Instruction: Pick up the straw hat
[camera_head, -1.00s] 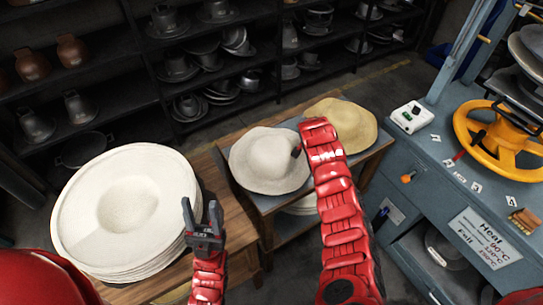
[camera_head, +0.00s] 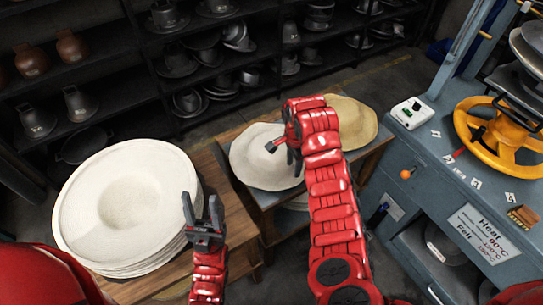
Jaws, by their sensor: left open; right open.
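A cream felt-like hat (camera_head: 262,160) lies on a small table, and a yellow straw-coloured hat (camera_head: 357,122) lies behind it to the right. My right arm crosses in front of both hats and hides part of each. My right gripper (camera_head: 282,154) is over the right part of the cream hat, with its fingers pointing left and down; it holds nothing that I can see. Whether it touches the hat I cannot tell. My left gripper (camera_head: 202,214) is open and empty, its fingers pointing up beside the stack of white hat blanks (camera_head: 85,212).
The stack stands on a wooden table (camera_head: 236,222). Dark shelves (camera_head: 110,105) with metal hat forms fill the back. A blue-grey press bench (camera_head: 425,170) with a yellow wheel (camera_head: 470,135) stands at the right. Floor shows between shelves and tables.

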